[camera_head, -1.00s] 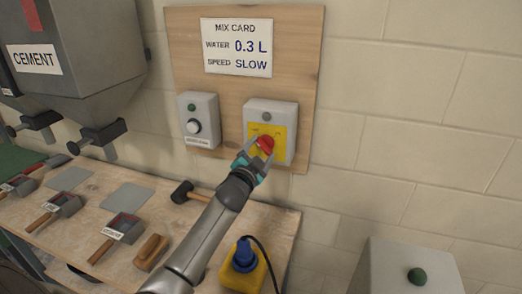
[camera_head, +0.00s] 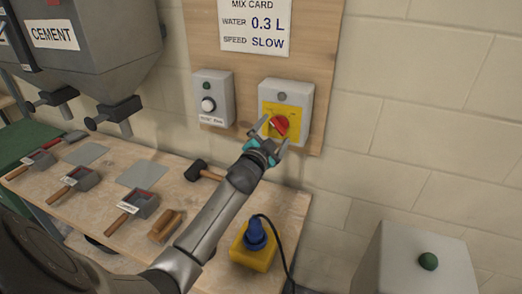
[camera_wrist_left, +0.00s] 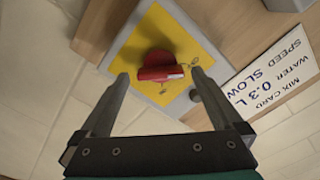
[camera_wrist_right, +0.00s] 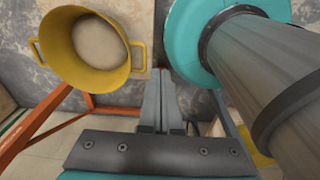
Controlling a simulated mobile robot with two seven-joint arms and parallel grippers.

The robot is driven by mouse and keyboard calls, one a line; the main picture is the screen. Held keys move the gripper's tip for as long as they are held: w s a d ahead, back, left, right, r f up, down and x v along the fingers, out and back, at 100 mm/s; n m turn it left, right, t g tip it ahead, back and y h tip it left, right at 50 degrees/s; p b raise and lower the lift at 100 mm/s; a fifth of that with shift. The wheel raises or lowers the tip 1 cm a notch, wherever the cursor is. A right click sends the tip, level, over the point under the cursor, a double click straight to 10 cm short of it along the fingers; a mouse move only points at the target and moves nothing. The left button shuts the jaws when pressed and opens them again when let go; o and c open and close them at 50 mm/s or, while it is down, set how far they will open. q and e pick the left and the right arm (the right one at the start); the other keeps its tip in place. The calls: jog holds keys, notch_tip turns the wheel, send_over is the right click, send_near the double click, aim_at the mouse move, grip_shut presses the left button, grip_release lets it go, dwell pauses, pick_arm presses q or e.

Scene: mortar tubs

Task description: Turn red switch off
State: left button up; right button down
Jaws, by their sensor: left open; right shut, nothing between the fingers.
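The red switch (camera_head: 279,125) is a rotary knob on a yellow plate, on a grey box (camera_head: 304,97) fixed to a wooden wall board. In the head view its handle looks slanted. In the left wrist view the red switch (camera_wrist_left: 160,66) lies ahead of and between the fingertips, with its handle across the gap. My left gripper (camera_head: 271,138) is open just in front of and below the switch, holding nothing; I cannot tell whether a finger touches it. The plate's small markings are unreadable. My right gripper (camera_wrist_right: 161,75) is shut and empty, away from the switch.
A grey box with a white knob (camera_head: 208,104) is left of the switch box. Below is a workbench (camera_head: 105,178) with scoops, a mallet (camera_head: 196,170) and a yellow box with a blue plug (camera_head: 254,233). A yellow tub (camera_wrist_right: 88,48) is near my right gripper.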

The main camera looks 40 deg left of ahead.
pick_arm(q)
jog(key=v, duration=1.4)
jog(key=shift+s+f, duration=0.1)
jog(key=shift+f, duration=0.05)
